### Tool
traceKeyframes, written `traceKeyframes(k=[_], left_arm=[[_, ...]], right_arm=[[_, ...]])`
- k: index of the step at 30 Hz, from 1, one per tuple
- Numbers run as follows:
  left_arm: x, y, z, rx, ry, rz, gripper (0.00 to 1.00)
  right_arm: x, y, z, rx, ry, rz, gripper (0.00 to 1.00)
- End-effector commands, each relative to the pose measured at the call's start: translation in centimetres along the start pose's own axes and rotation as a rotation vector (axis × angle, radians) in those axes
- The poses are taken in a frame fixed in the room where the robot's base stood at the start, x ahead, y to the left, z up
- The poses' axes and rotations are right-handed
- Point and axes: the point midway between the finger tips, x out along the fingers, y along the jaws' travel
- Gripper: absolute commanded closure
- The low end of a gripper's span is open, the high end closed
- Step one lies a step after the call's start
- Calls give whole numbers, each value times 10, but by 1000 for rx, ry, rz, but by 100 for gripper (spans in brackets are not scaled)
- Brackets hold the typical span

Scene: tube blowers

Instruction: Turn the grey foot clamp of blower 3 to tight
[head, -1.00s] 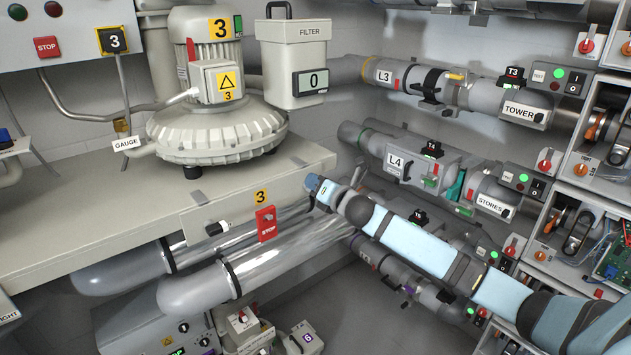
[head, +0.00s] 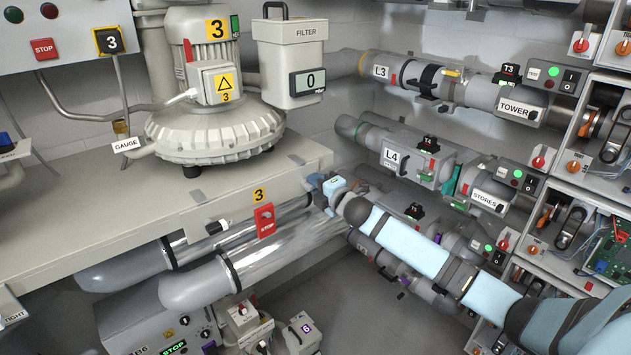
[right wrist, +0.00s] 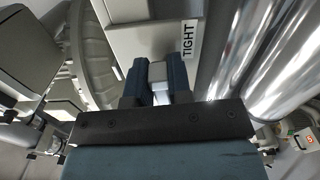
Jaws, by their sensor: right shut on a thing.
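Blower 3 (head: 215,130) stands on the grey bench (head: 110,205) in the head view, with a yellow 3 on its motor. My right gripper (head: 316,183) is at the bench's right end, just below its top. In the right wrist view the two dark fingers of my right gripper (right wrist: 157,80) are shut on a small light grey piece, seemingly the foot clamp (right wrist: 157,72). A TIGHT label (right wrist: 188,50) is just right of the fingers. In the head view the clamp is hidden by my gripper. My left gripper is not in view.
Shiny pipes (head: 250,255) run below the bench, close to my right arm; they also show in the right wrist view (right wrist: 260,60). Pipes with valves (head: 410,160) line the back wall.

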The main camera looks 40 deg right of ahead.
Motion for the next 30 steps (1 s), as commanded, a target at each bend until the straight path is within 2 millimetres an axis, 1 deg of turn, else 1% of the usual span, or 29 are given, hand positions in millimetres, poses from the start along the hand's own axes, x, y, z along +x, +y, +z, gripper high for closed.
traceKeyframes(k=[9, 23, 24, 26, 27, 30], left_arm=[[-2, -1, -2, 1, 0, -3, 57], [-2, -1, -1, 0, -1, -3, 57], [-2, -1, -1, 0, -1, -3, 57], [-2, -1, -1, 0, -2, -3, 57], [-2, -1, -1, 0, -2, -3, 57], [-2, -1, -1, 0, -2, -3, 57]], right_arm=[[0, -1, 0, 92, -1, 1, 100], [0, -1, 0, 104, -1, 1, 100], [0, -1, 0, 104, -1, 1, 74], [0, -1, 0, 104, -1, 1, 60], [0, -1, 0, 104, -1, 1, 57], [0, -2, 0, 103, 0, 1, 57]])
